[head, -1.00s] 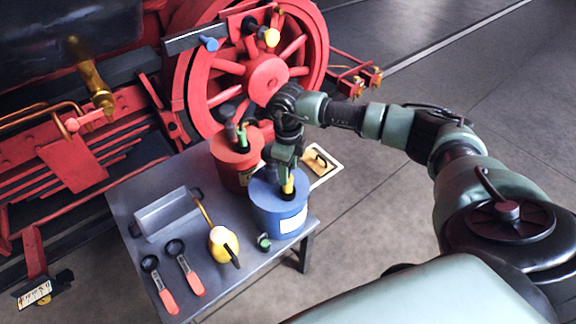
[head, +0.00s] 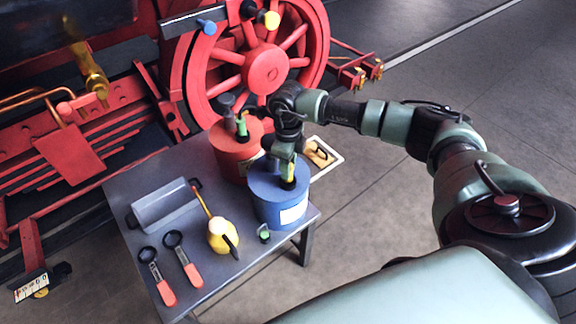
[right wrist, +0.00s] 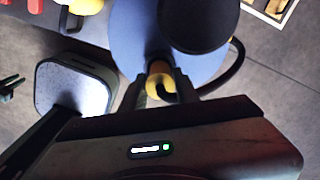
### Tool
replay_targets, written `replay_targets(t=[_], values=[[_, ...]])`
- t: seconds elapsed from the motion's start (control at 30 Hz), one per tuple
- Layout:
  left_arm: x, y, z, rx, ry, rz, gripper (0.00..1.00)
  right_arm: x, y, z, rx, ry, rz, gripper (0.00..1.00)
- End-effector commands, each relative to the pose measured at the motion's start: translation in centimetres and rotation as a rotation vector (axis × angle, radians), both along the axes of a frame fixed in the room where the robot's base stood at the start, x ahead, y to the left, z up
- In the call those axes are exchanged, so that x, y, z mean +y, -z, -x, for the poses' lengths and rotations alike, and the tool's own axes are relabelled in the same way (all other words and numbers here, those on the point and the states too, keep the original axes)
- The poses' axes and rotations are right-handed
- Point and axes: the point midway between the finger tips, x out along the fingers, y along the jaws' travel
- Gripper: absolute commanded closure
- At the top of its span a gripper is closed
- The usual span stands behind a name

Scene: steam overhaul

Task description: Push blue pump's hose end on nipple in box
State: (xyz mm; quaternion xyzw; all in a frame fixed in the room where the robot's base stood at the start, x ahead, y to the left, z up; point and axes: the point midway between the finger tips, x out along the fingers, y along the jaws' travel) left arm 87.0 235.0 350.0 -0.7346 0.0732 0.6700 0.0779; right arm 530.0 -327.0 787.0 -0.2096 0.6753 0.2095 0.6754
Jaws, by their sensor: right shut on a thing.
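The blue pump (head: 270,205) is a round blue can with a white label, standing upright on the grey table's right end. My right gripper (head: 289,176) is over its top, pointing down. In the right wrist view my right gripper (right wrist: 160,90) is shut on a yellow piece (right wrist: 159,72), which seems to be the hose end. A black hose (right wrist: 236,62) curves round to it from the right. A dark round part (right wrist: 198,22) stands over the blue top (right wrist: 128,38). My left gripper is not in view.
The red pump (head: 236,155) stands just behind the blue one. A yellow oil can (head: 222,236), two red-handled tools (head: 190,273) and a small green-topped piece (head: 264,233) lie on the table (head: 220,287). The red locomotive wheel (head: 300,52) is behind.

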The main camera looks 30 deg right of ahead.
Motion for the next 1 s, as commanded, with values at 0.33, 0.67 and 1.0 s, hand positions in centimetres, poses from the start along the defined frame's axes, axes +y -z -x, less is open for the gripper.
replay_targets(t=[0.33, 0.67, 1.0], values=[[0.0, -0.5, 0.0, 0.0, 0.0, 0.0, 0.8, 0.0, -0.8, 0.0, -0.001, 0.0, -0.001, 1.0], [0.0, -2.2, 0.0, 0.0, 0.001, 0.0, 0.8, 0.0, -3.1, 0.0, -0.001, -0.001, -0.001, 1.0], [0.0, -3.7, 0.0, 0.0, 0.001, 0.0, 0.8, 0.0, -5.4, 0.0, -0.001, 0.0, -0.001, 1.0]])
